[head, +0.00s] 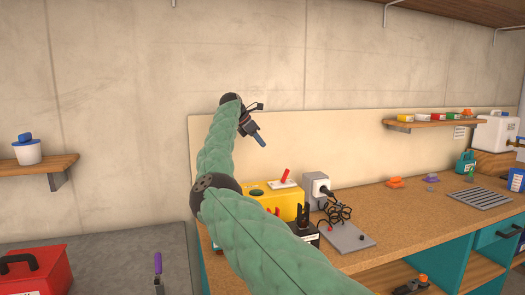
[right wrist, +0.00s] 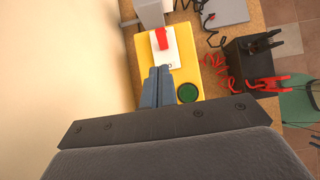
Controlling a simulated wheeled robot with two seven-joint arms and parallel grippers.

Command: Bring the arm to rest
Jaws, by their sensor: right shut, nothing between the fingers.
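My right arm, in a green padded sleeve, rises through the middle of the head view. Its right gripper (head: 261,142) is up in front of the wall, above the back of the workbench (head: 395,222). The blue-grey fingers are shut together with nothing between them. In the right wrist view the right gripper (right wrist: 157,70) points toward a yellow box (right wrist: 205,75) with a red lever (right wrist: 162,38) on a white plate and a green round button (right wrist: 187,92). The gripper appears apart from the yellow box (head: 283,205). My left gripper is not in view.
A grey box (head: 316,187) with a black plug and coiled cable stands beside the yellow box. A black box (right wrist: 255,62) with red and black clamps is close by. A shelf (head: 435,125) hangs at right. A red toolbox (head: 35,272) sits at lower left.

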